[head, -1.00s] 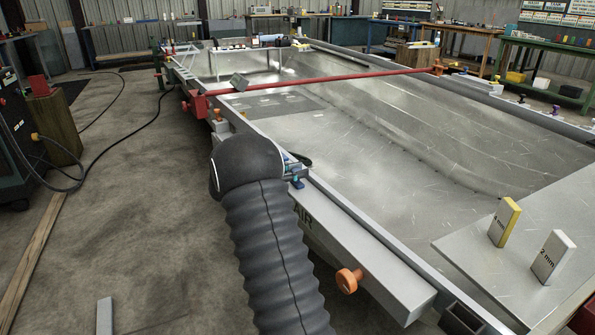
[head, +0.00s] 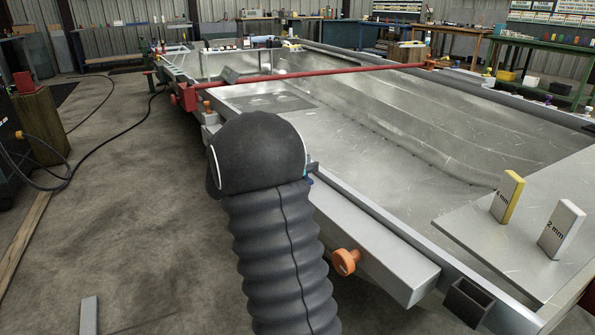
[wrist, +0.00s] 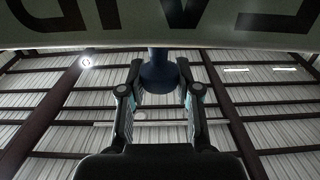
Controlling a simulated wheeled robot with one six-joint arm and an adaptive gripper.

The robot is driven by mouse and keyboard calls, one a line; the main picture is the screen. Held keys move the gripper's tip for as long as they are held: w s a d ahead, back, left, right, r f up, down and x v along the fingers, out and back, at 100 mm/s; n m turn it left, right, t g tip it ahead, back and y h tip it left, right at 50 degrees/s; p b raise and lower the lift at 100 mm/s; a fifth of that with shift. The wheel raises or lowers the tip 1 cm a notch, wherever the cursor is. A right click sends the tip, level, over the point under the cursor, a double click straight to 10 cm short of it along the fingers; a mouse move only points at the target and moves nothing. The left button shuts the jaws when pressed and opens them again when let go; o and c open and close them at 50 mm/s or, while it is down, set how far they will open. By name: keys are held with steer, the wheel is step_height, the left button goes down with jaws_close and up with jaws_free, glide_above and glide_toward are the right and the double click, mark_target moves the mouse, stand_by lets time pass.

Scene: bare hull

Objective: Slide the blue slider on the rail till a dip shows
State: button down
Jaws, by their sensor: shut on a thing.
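In the wrist view my gripper (wrist: 159,92) has its two fingers on either side of a dark blue knob, the blue slider (wrist: 158,74), and is shut on it. The slider sits under a pale beam (wrist: 230,36) with large upside-down letters. In the head view my dark arm hides most of the gripper and slider; only a small blue bit of the slider (head: 309,181) shows at the arm's right edge, by the long grey rail (head: 375,214). The rail runs along the near side of the bare metal hull surface (head: 410,130).
An orange knob (head: 346,262) sticks out of the beam's side near its front end. A red bar (head: 330,74) crosses the hull farther back. Yellow (head: 508,197) and white (head: 562,230) gauge blocks stand on the plate at the right. The floor at left is mostly clear.

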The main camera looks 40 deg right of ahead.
steer(key=shift+s+a+r+b, duration=0.1)
steer(key=shift+s+b, duration=0.3)
steer(key=shift+s, duration=0.55)
steer(key=c, duration=0.8)
jaws_free()
steer(key=shift+w+a, duration=0.1)
steer(key=v, duration=1.1)
steer(key=shift+a, duration=0.4)
